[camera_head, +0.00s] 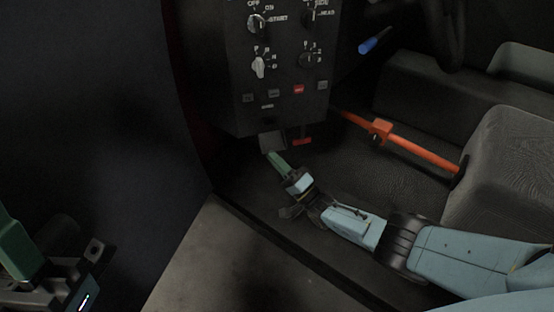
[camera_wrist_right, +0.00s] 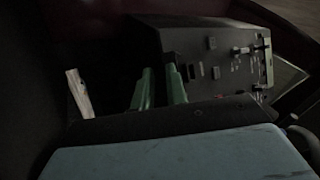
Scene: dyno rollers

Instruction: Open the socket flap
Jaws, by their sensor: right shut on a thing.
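A dark control panel box (camera_head: 275,100) hangs at upper middle in the head view. A small grey flap (camera_head: 271,139), which looks like the socket flap, hangs under its lower edge, beside a red piece (camera_head: 302,141). My right gripper (camera_head: 274,157) reaches up from the lower right, its green fingertips at the flap's lower end and shut on it. In the right wrist view the two green fingers (camera_wrist_right: 160,72) point at the dark box (camera_wrist_right: 205,60); the flap between them is too dark to make out. My left gripper (camera_head: 18,245) is partly in view at the lower left, away from the panel.
An orange bar (camera_head: 420,153) runs from behind the panel to a grey seat (camera_head: 510,165). A blue-handled lever (camera_head: 374,40) is at the upper right. A dark wall or door (camera_head: 90,110) fills the left. The floor (camera_head: 330,180) below the panel is mostly clear.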

